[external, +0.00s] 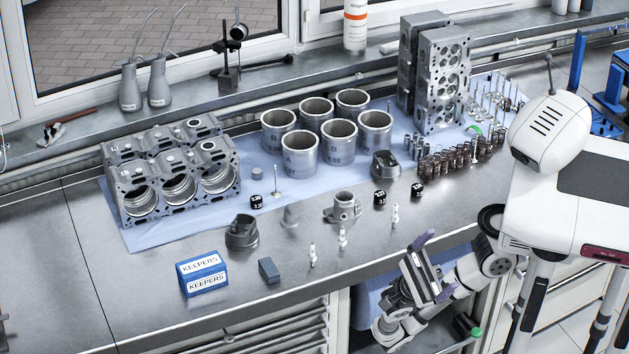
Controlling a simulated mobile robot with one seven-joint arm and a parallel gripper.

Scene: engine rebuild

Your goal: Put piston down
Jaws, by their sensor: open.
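A dark grey piston (241,232) stands on the bare metal bench top, near the blue mat's front edge.
Engine blocks (172,180), cylinder liners (300,154) and cylinder heads (442,85) stand on the blue mat (265,215). A keepers box (203,273), a grey block (269,270) and small white spark plugs (342,238) stand near the front. The bench's left part is clear.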

